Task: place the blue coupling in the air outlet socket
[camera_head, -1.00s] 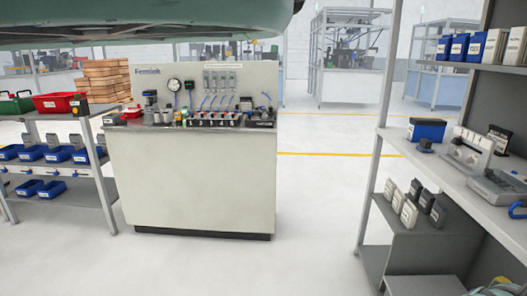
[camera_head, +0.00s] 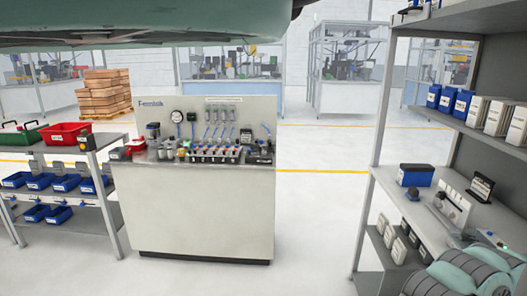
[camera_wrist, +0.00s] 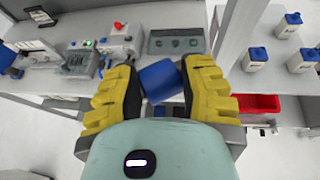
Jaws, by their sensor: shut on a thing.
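The blue coupling (camera_wrist: 160,82) is between the two yellow fingers of my gripper (camera_wrist: 158,76) in the wrist view. I cannot tell which small fitting is the air outlet socket.
A shelf unit (camera_head: 430,200) with a blue box (camera_head: 415,175) and devices is on the right. A rack with blue bins (camera_head: 62,183) and a red bin (camera_head: 66,133) is left of the bench. The floor (camera_head: 315,215) between bench and shelf is clear.

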